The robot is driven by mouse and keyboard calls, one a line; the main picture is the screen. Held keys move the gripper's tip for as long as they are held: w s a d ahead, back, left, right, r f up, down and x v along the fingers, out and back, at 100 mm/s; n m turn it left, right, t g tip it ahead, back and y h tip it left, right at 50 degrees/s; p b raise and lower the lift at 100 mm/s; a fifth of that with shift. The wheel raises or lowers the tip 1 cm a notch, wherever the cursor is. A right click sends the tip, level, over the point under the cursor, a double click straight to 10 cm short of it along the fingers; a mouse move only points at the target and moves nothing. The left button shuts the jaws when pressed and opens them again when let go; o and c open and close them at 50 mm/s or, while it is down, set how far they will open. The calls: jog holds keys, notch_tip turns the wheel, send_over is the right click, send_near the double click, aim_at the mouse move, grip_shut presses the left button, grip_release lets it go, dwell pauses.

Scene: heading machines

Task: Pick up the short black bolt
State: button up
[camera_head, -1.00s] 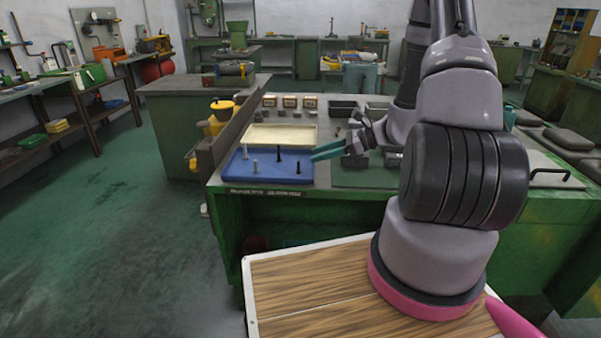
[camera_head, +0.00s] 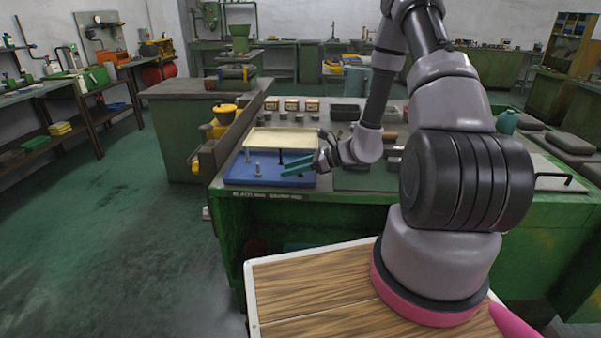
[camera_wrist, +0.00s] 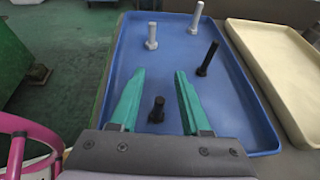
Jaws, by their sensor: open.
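The short black bolt (camera_wrist: 157,110) stands upright in the blue tray (camera_wrist: 112,62), seen in the wrist view between my two teal fingers. My gripper (camera_wrist: 160,73) is open, with one finger on each side of the bolt and visible gaps, so it is not gripped. A taller black bolt (camera_wrist: 208,58) stands farther right in the same tray. In the head view my gripper (camera_head: 290,168) is over the tray's right part (camera_head: 235,172), and the short black bolt is hidden behind it.
Two grey bolts (camera_wrist: 152,36) (camera_wrist: 195,18) stand at the tray's far part. A cream tray (camera_head: 285,138) adjoins the blue one. Dark bins (camera_head: 345,112) and small boxes stand farther back on the green workbench.

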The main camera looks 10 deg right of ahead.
grip_shut()
dwell(0.3)
